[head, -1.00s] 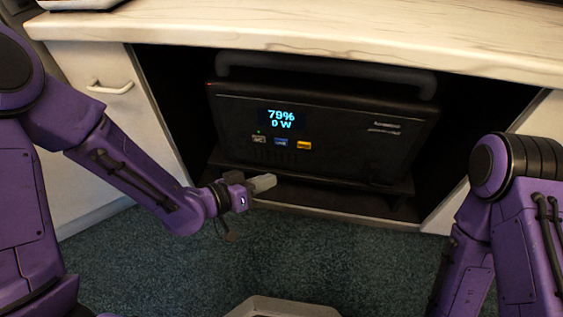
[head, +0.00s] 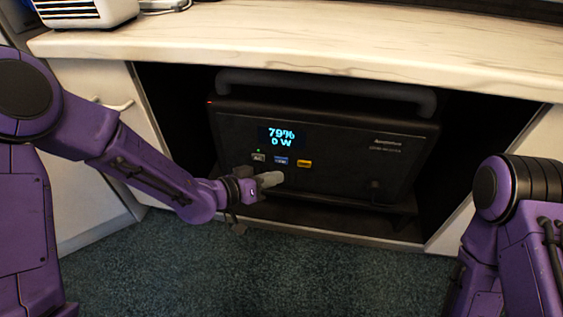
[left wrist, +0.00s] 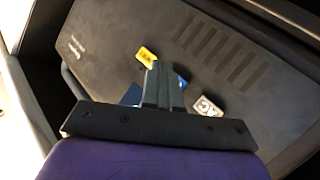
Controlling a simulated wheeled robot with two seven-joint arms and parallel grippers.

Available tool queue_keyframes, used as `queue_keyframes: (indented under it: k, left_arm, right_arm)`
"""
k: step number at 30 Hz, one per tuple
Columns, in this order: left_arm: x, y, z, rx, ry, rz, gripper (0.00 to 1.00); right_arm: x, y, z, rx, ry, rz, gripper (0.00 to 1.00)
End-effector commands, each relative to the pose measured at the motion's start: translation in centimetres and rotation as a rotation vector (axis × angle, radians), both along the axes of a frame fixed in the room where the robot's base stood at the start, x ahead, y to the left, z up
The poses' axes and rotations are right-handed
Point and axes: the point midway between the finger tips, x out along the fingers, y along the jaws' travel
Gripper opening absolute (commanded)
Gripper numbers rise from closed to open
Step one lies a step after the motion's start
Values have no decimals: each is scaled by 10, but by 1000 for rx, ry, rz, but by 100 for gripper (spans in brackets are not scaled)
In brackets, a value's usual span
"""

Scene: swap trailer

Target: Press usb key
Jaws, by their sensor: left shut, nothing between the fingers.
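The black power station (head: 340,150) stands in the cabinet opening, its lit screen (head: 282,138) reading 79% and 0 W. Below the screen are a grey key (head: 258,157), a blue key (head: 281,161) and a yellow key (head: 304,163). Their labels are too small to read surely; the blue middle one looks like the usb key. My left gripper (head: 272,179) is shut and empty, its tips just below the blue key. In the left wrist view the fingers (left wrist: 164,85) partly cover the blue key (left wrist: 181,82); contact cannot be told. My right gripper is out of view.
A pale marble countertop (head: 330,40) overhangs the opening. A white drawer front (head: 85,80) is on the left, and the shelf edge (head: 330,238) runs below the power station. A white appliance (head: 85,12) stands on the counter. Dark carpet (head: 300,285) lies in front.

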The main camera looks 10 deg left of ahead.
Motion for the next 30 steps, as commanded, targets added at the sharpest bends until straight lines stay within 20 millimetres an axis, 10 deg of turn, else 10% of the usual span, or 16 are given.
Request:
queue_keyframes:
  k: [30]
  left_arm:
    - [19, -1, 1, 1, 1, 0, 0]
  right_arm:
    - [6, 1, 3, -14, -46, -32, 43]
